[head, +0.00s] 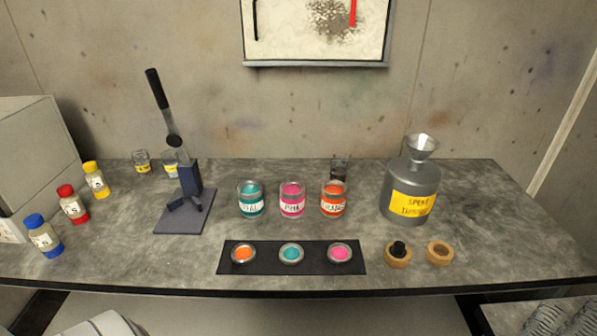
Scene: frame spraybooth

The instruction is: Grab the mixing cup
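A small, dark see-through cup (340,168) stands at the back of the grey bench (330,225), behind the orange paint can. It may be the mixing cup, but no label shows on it. Its lower part is partly hidden by the can. Neither of my grippers is in view.
Teal (251,199), pink (292,200) and orange (333,199) cans stand mid-bench, behind a black strip (265,266) with three small paint pots. A metal thinner can with funnel (410,190) and two wooden rings (440,252) are right. Capped bottles (72,204) stand left.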

